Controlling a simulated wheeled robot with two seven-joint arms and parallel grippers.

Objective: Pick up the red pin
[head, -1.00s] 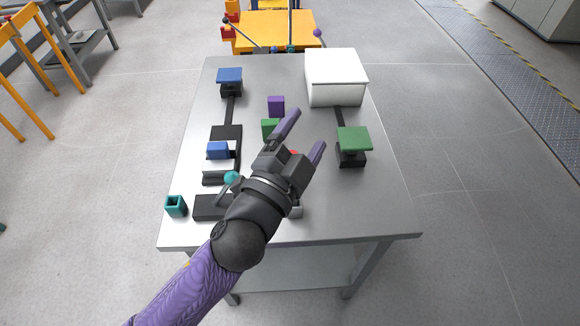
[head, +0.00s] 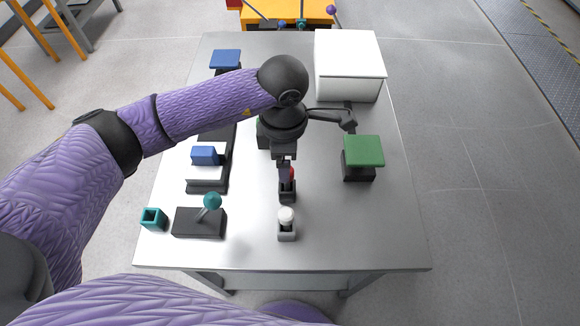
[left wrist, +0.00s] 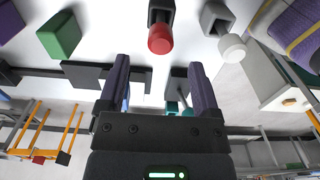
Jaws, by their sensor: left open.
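The red pin (head: 291,174) stands in a small black holder (head: 287,193) near the front middle of the table, partly hidden by my gripper. My left gripper (head: 285,166) reaches over the table and points toward the front edge, close to the pin. In the left wrist view my left gripper (left wrist: 158,62) is open and empty. There the red pin (left wrist: 160,39) shows just beyond the fingertips, lined up between them and apart from both. Its black holder (left wrist: 160,10) is behind it. My right gripper is not in view.
A white pin (head: 287,215) in a grey holder (head: 287,234) stands in front of the red one. A teal-knobbed lever (head: 212,201) and teal cup (head: 153,218) are at left. A green-topped stand (head: 363,152) and white box (head: 348,60) are at right.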

